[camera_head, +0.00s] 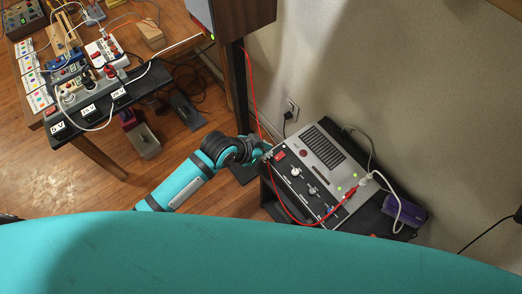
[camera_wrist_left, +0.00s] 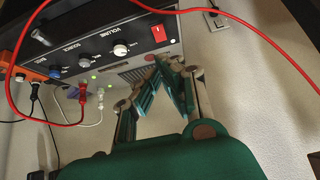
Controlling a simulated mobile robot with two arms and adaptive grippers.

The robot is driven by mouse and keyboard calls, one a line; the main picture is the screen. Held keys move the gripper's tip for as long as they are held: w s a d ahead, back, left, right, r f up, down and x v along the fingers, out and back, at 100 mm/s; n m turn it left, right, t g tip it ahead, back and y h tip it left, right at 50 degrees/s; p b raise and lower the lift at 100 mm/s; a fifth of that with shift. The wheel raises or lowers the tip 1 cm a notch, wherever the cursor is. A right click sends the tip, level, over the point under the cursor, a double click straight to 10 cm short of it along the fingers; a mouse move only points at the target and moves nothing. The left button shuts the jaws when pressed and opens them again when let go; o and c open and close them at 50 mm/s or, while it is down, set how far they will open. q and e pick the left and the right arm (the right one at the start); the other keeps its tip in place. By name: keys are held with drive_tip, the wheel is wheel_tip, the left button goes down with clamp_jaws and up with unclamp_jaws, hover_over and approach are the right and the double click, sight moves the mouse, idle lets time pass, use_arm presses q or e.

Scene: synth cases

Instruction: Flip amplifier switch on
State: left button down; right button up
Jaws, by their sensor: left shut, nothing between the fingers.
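The grey amplifier (camera_head: 322,150) stands on a dark stand against the wall, with a black front panel of knobs. Its red switch (camera_head: 279,155) is at the panel's left end. In the left wrist view the red switch (camera_wrist_left: 158,33) is near the top, close to the volume knob (camera_wrist_left: 120,50). My left gripper (camera_head: 266,154) is beside the switch end of the amplifier. In the wrist view, my left gripper's fingertips (camera_wrist_left: 165,62) are together and empty, appearing just below the switch. I cannot tell if they touch it, or which way the switch is set. My right gripper is not in view.
A red cable (camera_head: 254,90) hangs down and crosses the amplifier's front near my left gripper. White and red plugs (camera_head: 362,181) sit at its right end. A purple box (camera_head: 404,213) lies beside it. A wooden bench (camera_head: 150,70) with electronics is at the upper left.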

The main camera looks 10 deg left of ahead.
use_arm(q)
drive_tip(key=shift+s+a+r, duration=0.6)
drive_tip(key=s+a+f+n+y, duration=0.1)
drive_tip(key=s+a+f+n, duration=0.2)
drive_tip(key=f, duration=0.5)
drive_tip(key=s+a+f+g+y, duration=0.1)
drive_tip(key=s+a+f, duration=0.2)
drive_tip(key=a+f, duration=0.35)
drive_tip(key=s+a+f+n+y, duration=0.2)
drive_tip(key=s+a+f, duration=0.1)
drive_tip(key=f, duration=0.6)
drive_tip(key=s+a+f+g, duration=0.1)
drive_tip(key=s+f, duration=0.3)
drive_tip(key=s, duration=0.5)
drive_tip(key=s+a+f+n+g+y, duration=0.1)
drive_tip(key=s+a+f, duration=0.1)
drive_tip(key=s+f, duration=0.3)
drive_tip(key=s+a+f+g, duration=0.1)
drive_tip(key=s+f, duration=0.3)
drive_tip(key=s, duration=0.8)
drive_tip(key=shift+s+a+f+n, duration=0.15)
drive_tip(key=shift+s+a+n, duration=0.15)
drive_tip(key=shift+a, duration=0.5)
